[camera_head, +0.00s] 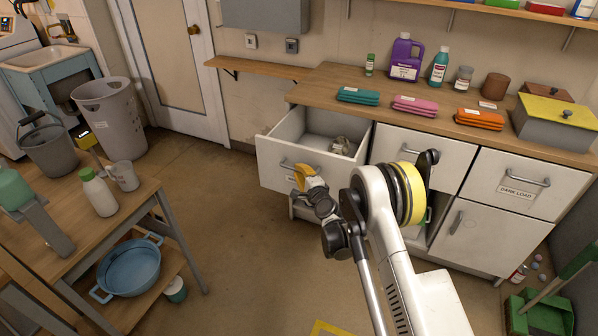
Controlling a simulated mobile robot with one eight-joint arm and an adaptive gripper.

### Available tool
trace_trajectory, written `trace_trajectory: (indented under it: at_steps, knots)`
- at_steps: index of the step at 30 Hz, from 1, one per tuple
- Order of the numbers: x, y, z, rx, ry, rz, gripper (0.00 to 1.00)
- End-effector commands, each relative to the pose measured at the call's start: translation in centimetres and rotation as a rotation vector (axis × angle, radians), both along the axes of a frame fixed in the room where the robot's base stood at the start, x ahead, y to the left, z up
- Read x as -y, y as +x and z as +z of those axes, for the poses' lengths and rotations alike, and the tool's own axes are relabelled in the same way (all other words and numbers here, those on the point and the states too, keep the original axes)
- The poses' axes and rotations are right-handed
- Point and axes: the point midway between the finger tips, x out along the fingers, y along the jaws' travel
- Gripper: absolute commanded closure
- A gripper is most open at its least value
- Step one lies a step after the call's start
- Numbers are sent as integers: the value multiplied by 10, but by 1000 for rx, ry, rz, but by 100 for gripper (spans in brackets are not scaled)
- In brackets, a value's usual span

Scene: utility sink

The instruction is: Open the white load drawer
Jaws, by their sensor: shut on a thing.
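A white drawer (278,170) at the left end of the counter cabinet stands pulled out, its inside showing from above. A small grey-white item lies in its back right part. A label on its front is mostly hidden by my gripper, so I cannot read it. My gripper (303,177), yellow and grey, is at the drawer's front, shut on its metal bar handle (286,163). My arm hides part of the cabinet to the right.
A shut drawer (512,186) at the right is labelled "DARK LOAD"; another shut drawer (425,148) sits between. The wooden counter (330,78) holds folded cloths and bottles. A wooden table (150,190) stands at the left. The floor between is clear.

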Motion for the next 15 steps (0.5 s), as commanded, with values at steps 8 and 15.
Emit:
trace_trajectory:
  at_steps: [8,15]
  knots:
    - [-3,-1,0,-1,0,4,66]
    - [-1,-1,0,-1,0,2,66]
